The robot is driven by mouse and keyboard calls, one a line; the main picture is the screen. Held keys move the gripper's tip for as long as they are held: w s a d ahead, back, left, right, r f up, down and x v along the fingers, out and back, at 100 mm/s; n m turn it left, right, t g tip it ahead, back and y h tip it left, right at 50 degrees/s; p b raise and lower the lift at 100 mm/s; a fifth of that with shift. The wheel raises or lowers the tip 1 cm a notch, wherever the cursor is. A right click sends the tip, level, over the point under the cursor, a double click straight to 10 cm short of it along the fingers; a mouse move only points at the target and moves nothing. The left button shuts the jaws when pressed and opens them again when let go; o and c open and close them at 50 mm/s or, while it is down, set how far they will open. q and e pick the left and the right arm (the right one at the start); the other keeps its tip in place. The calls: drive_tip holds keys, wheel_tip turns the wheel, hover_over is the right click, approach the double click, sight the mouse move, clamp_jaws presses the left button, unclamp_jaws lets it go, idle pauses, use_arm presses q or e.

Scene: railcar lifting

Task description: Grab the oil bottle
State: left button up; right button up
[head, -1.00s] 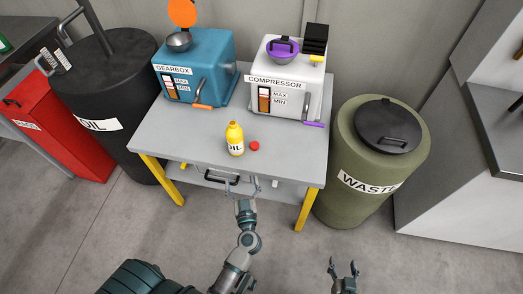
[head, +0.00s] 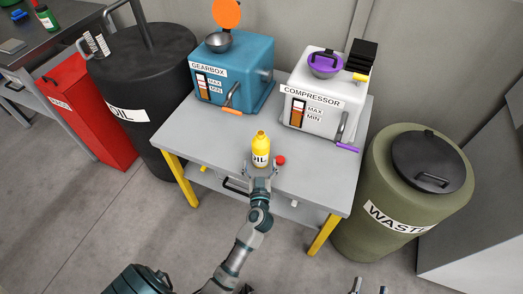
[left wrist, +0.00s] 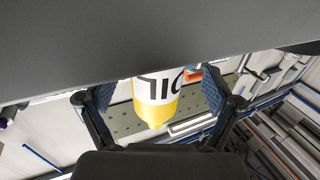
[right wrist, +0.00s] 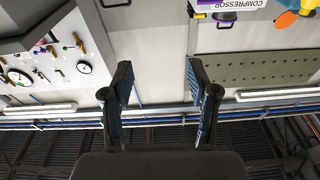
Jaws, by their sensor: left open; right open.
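The yellow oil bottle (head: 260,150) with a white OIL label stands upright on the grey table near its front edge. My left gripper (head: 260,172) is at the front edge of the table, right in front of the bottle. In the left wrist view the bottle (left wrist: 154,100) shows between the two open fingers of the left gripper (left wrist: 158,105), with a visible gap on each side. My right gripper (head: 370,288) is at the bottom edge of the head view, away from the table. In the right wrist view it (right wrist: 160,95) is open and empty.
A small red cap (head: 281,160) lies right of the bottle. The blue gearbox (head: 235,75) and white compressor (head: 322,95) stand behind on the table (head: 210,138). A black oil drum (head: 140,75) is left, a green waste drum (head: 410,200) right.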

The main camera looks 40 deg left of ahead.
sight(261, 156)
use_arm(q)
drive_tip(key=w, duration=0.1)
drive_tip(key=w+a+f+b, duration=0.1)
drive_tip(key=shift+w+a+b, duration=0.2)
drive_tip(key=shift+w+b, duration=0.1)
drive_tip(key=shift+w+a+r, duration=0.15)
drive_tip(key=shift+w+r, duration=0.05)
drive_tip(key=shift+w, duration=0.2)
drive_tip(key=shift+r, duration=0.1)
drive_tip(key=shift+a, duration=0.2)
drive_tip(key=c, duration=1.3)
drive_tip(key=shift+c, duration=1)
use_arm(e)
drive_tip(key=r+t, duration=0.2)
drive_tip(key=s+r+t, duration=0.1)
drive_tip(key=r+t, duration=0.1)
drive_tip(key=shift+s+d+r+y, duration=0.1)
drive_tip(key=shift+d+y, duration=0.1)
drive_tip(key=shift+y, duration=0.1)
use_arm(q)
drive_tip(key=shift+d+r, duration=0.1)
drive_tip(key=shift+d, duration=0.05)
